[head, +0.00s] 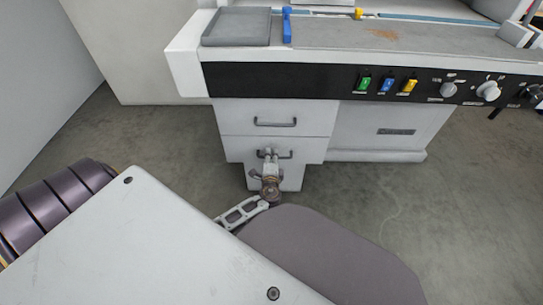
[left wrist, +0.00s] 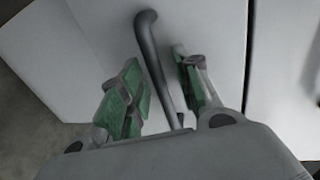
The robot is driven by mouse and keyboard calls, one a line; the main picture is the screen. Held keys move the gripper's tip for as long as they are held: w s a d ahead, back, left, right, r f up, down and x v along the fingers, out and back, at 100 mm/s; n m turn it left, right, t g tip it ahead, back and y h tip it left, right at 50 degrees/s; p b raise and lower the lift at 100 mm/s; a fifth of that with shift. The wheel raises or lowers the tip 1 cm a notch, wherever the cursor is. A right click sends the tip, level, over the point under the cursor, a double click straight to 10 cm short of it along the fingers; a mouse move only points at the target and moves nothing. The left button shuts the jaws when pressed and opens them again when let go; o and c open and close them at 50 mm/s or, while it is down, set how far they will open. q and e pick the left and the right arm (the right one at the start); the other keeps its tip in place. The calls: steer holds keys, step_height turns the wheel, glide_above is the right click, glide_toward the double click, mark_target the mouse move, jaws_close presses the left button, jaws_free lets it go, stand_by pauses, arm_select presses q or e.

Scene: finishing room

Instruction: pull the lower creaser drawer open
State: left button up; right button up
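The creaser's lower drawer (head: 239,148) is a light grey front below the upper drawer (head: 236,118) and looks flush with it. Its dark bar handle (head: 287,155) is partly hidden by my left gripper (head: 268,156) in the head view. In the left wrist view the handle (left wrist: 151,48) runs between the two green-padded fingers of my left gripper (left wrist: 158,60). The fingers stand apart with a gap on each side of the bar. I cannot tell how deep they reach past it. My right gripper is not in view.
The upper drawer handle (head: 275,122) is just above. A black panel (head: 320,82) with coloured switches and knobs runs above the drawers. A lower cabinet (head: 375,130) stands to the right. Bare grey floor (head: 450,200) lies in front.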

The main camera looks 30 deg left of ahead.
arm_select(q)
jaws_close()
steer(key=shift+s, duration=0.1)
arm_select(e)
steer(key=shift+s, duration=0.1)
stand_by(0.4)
